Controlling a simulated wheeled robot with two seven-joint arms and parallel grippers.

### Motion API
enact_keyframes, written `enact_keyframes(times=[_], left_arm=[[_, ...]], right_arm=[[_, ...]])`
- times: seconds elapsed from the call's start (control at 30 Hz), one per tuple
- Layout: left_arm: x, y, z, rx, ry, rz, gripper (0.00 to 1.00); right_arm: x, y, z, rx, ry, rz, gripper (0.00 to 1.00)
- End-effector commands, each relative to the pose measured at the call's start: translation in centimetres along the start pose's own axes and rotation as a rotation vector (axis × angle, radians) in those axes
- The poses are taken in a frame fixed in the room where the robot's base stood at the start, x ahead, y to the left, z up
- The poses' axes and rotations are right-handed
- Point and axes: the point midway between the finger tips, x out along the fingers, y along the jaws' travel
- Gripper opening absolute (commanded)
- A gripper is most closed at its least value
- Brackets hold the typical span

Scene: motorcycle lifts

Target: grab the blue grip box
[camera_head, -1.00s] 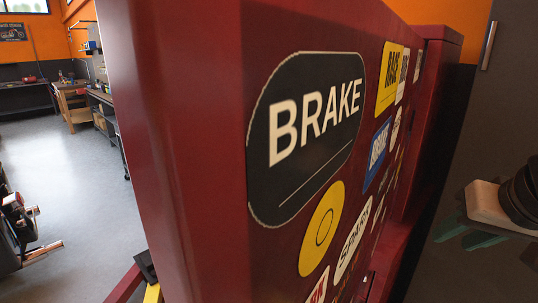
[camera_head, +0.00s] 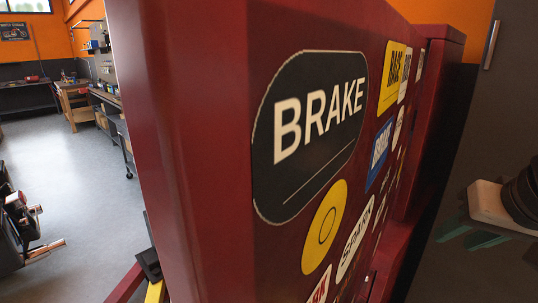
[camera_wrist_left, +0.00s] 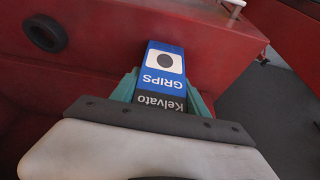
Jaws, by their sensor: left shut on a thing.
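The blue grip box (camera_wrist_left: 164,62) shows in the left wrist view, with a blue and white face, the word GRIPS and a dark band reading Kelvato, upside down. My left gripper (camera_wrist_left: 162,88) is shut on it, one teal finger on each side. The box lies against or close to a red surface; I cannot tell whether it touches it. The head view does not show the box. My right gripper (camera_head: 470,238) is at the right edge of the head view, its teal fingers apart with nothing seen between them.
A tall red cabinet (camera_head: 205,150) with stickers fills the middle of the head view, close by. A dark door (camera_head: 490,130) stands at the right. Grey floor (camera_head: 85,170) is open at the left, with benches behind. A black ring (camera_wrist_left: 45,33) is on the red surface.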

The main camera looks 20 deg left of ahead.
Motion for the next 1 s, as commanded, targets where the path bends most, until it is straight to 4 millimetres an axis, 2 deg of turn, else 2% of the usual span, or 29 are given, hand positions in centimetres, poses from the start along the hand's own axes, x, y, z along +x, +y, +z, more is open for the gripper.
enact_keyframes(times=[0.03,0.07,0.43,0.73,1.0], left_arm=[[0.0,0.0,0.0,0.0,0.0,0.0,0.11],[0.0,0.0,0.0,0.0,0.0,0.0,0.06],[-0.5,0.0,-0.2,0.001,0.002,-0.001,0.06],[-3.5,0.0,-1.5,0.002,0.003,-0.003,0.06],[-5.5,2.2,2.5,-0.002,0.001,-0.002,0.06]], right_arm=[[0.0,0.0,0.0,0.0,0.0,0.0,0.36],[0.0,0.0,0.0,0.0,0.0,0.0,0.36],[0.0,0.0,0.0,0.0,0.0,0.0,0.36],[0.0,0.0,0.0,0.0,0.0,0.0,0.36],[0.0,0.0,0.0,0.0,0.0,0.0,0.36]])
